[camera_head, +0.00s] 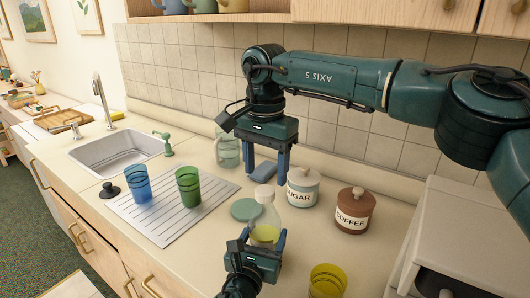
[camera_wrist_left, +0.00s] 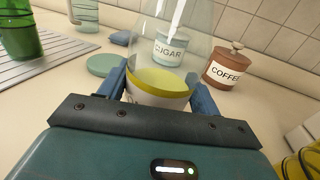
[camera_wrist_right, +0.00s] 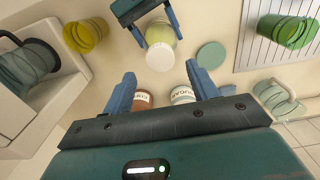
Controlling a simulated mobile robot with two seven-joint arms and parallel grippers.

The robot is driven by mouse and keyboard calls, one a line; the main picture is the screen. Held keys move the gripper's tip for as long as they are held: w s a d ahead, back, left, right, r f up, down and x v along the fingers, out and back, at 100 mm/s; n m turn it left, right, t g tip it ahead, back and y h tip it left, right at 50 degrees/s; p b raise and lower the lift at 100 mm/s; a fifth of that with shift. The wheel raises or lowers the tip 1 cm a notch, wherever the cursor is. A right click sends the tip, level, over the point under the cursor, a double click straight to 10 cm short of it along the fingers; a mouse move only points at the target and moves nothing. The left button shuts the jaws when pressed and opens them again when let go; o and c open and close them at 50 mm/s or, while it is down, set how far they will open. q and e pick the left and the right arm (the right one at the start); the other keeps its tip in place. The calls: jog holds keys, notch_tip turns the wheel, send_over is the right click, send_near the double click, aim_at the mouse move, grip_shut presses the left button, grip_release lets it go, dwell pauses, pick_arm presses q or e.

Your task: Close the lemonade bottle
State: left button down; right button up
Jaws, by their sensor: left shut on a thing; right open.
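The lemonade bottle (camera_head: 266,220) is clear glass with yellow liquid low inside and stands upright on the counter. A white cap (camera_head: 264,194) sits at its top; I cannot tell how tight it is. The cap also shows in the right wrist view (camera_wrist_right: 160,57). My left gripper (camera_head: 263,240) is shut on the bottle's lower body, with a finger on each side, as the left wrist view shows (camera_wrist_left: 160,88). The bottle's top is outside that view. My right gripper (camera_head: 266,170) is open and empty, pointing down above and behind the cap.
Sugar (camera_head: 303,188) and coffee (camera_head: 352,212) canisters stand right of the bottle. A green disc (camera_head: 243,209) lies left of it, a blue-grey block (camera_head: 264,171) behind. Blue (camera_head: 138,183) and green (camera_head: 188,188) cups stand on a drying mat; a yellow cup (camera_head: 327,281) is front right.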

aim_at(265, 190)
jog(key=shift+f, duration=2.35)
jog(key=shift+c, duration=0.6)
jog(key=c, duration=0.9)
jog(key=shift+c, duration=0.2)
